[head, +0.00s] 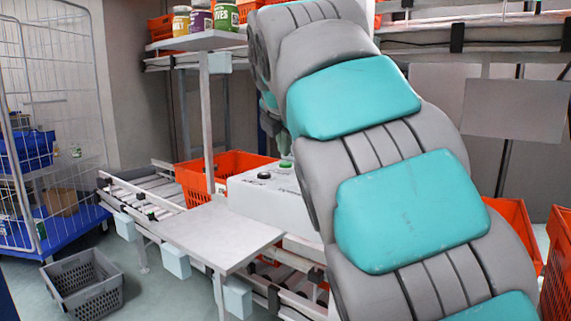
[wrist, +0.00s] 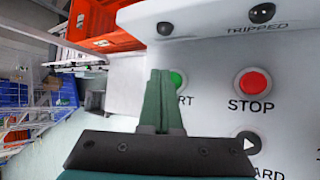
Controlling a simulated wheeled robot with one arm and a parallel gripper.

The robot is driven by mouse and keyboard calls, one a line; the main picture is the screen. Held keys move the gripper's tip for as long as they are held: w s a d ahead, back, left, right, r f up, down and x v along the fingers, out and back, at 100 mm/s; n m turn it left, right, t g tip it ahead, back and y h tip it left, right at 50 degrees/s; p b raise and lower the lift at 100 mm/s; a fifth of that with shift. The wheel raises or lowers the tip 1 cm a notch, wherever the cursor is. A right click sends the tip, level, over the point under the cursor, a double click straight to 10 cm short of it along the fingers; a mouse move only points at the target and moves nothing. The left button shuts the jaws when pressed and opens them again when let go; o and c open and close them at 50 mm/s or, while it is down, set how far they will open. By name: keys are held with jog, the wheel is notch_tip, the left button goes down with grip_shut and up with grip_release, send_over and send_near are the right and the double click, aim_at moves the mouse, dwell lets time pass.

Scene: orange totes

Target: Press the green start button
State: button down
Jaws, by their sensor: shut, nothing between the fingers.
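The green start button (wrist: 177,79) is on a pale control panel (wrist: 215,65) in the wrist view. It is partly hidden behind the closed fingers of my gripper (wrist: 159,74). The fingertips overlap the button's left side in the picture; I cannot tell whether they touch it. The letters "RT" show below the button. In the head view a green button (head: 285,164) shows on top of the white control box (head: 262,197), beside my arm.
A red STOP button (wrist: 253,84) sits right of the start button, with a black button (wrist: 247,143) below it. An orange tote (head: 228,165) stands behind the box on the conveyor. A grey crate (head: 84,286) and a wire cage trolley (head: 48,120) stand at left.

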aim_at(284, 165)
jog(key=shift+f+b, duration=0.35)
jog(key=shift+f, duration=0.05)
jog(key=shift+f+b, duration=0.4)
jog(key=shift+f, duration=0.1)
dwell(0.8)
jog(key=shift+r, duration=0.1)
jog(key=shift+r+p, duration=0.65)
jog(key=shift+r, duration=0.15)
jog(key=shift+r, duration=0.1)
notch_tip(284, 165, up, 3)
jog(key=shift+f+p, duration=0.1)
jog(key=shift+p, duration=1.1)
jog(key=shift+w+r, duration=0.1)
jog(key=shift+r, duration=0.95)
